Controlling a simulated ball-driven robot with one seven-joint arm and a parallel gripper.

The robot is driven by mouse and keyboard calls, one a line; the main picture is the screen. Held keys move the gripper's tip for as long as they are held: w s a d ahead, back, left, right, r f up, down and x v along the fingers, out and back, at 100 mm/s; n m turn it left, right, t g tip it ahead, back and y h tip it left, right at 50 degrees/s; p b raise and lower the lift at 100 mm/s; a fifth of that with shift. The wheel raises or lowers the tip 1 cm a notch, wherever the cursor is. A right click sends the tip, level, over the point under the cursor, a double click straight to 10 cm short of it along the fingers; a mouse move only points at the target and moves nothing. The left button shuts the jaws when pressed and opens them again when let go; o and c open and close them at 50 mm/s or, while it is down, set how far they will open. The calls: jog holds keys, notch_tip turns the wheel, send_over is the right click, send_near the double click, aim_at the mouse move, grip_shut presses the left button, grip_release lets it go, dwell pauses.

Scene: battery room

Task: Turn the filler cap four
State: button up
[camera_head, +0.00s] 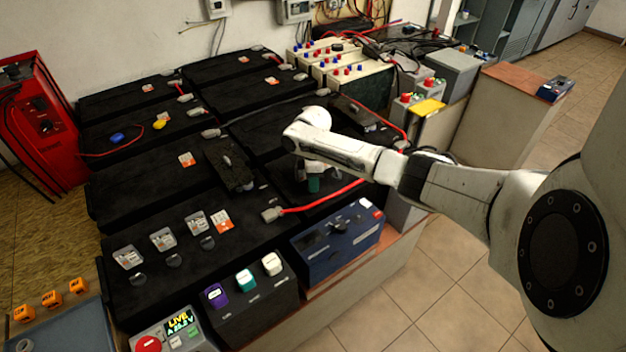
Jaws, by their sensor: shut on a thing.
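My white arm reaches in from the right over the black batteries. My gripper (314,174) points down at a dark battery (285,178) right of the middle. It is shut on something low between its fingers. A small green piece (313,185) shows at the fingertips; I cannot tell whether it is filler cap four or part of the gripper. Several round black caps, one of them a cap (207,243), sit on the front battery (120,300) beside white tags (163,239). No number on them is readable.
A red cable (320,199) runs close below my gripper. An open dark flap (230,165) stands to its left. A blue box (338,240) and a black box with coloured switches (247,295) stand in front. A red charger (40,125) is far left.

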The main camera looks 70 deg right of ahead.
jog(key=shift+a+r+m+p, duration=0.1)
jog(key=shift+m+p, duration=0.2)
jog(key=shift+p, duration=0.25)
jog(key=shift+m+p, duration=0.5)
jog(key=shift+p, duration=0.1)
jog(key=m+p, duration=0.2)
jog(key=m, duration=0.1)
jog(key=shift+m, duration=0.3)
jog(key=m, duration=0.3)
jog(key=shift+m, duration=0.3)
jog(key=shift+w+m+p, duration=0.1)
jog(key=shift+m+p, duration=0.3)
jog(key=shift+m, duration=1.1)
jog(key=o, duration=1)
jog(key=shift+o, duration=0.2)
notch_tip(320, 180, up, 11)
jog(key=shift+p, duration=0.45)
